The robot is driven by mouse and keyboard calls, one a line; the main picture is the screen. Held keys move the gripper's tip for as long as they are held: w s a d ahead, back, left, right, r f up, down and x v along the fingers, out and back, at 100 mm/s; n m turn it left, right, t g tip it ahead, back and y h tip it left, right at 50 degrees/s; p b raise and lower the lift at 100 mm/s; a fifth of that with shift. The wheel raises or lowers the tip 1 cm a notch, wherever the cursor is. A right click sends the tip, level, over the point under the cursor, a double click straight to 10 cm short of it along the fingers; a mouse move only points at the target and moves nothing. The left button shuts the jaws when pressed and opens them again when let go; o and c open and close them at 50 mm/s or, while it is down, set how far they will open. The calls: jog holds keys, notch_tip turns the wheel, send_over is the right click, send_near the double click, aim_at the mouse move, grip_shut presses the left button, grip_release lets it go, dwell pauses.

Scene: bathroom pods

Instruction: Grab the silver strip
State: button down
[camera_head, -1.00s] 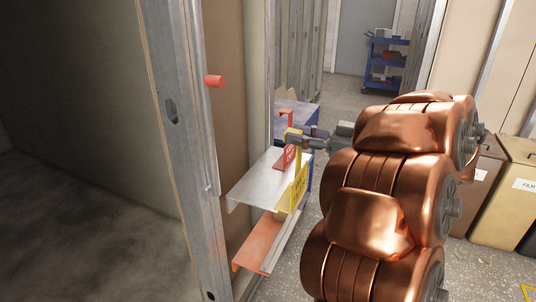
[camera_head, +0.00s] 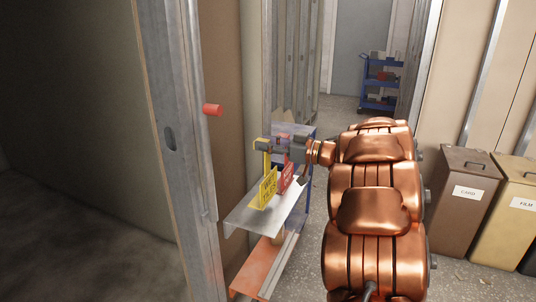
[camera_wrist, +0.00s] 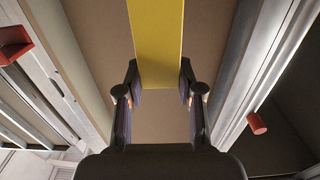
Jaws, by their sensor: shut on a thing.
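A narrow silver strip (camera_head: 203,150) appears to run down the right edge of the metal door post in the head view; I cannot tell whether it is separate from the post. My gripper (camera_head: 270,146) is to the right of it, above the silver shelf, and apart from it. The gripper is shut on the upper part of a yellow sign (camera_head: 263,188). In the wrist view, the yellow band (camera_wrist: 158,45) lies between my gripper's fingers (camera_wrist: 160,85). The sign's lower end is over the shelf; whether it touches is unclear.
A red sign (camera_head: 287,176) stands beside the yellow one on the silver shelf (camera_head: 250,218). An orange shelf (camera_head: 258,266) is below. A red peg (camera_head: 212,110) sticks out near the post. Bins (camera_head: 463,200) stand at right; a blue cart (camera_head: 380,85) is behind.

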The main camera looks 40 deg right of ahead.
aim_at(268, 154)
jog(key=shift+f, duration=1.8)
jog(key=c, duration=0.7)
grip_release()
jog(key=v, duration=1.2)
jog(key=shift+b, duration=0.4)
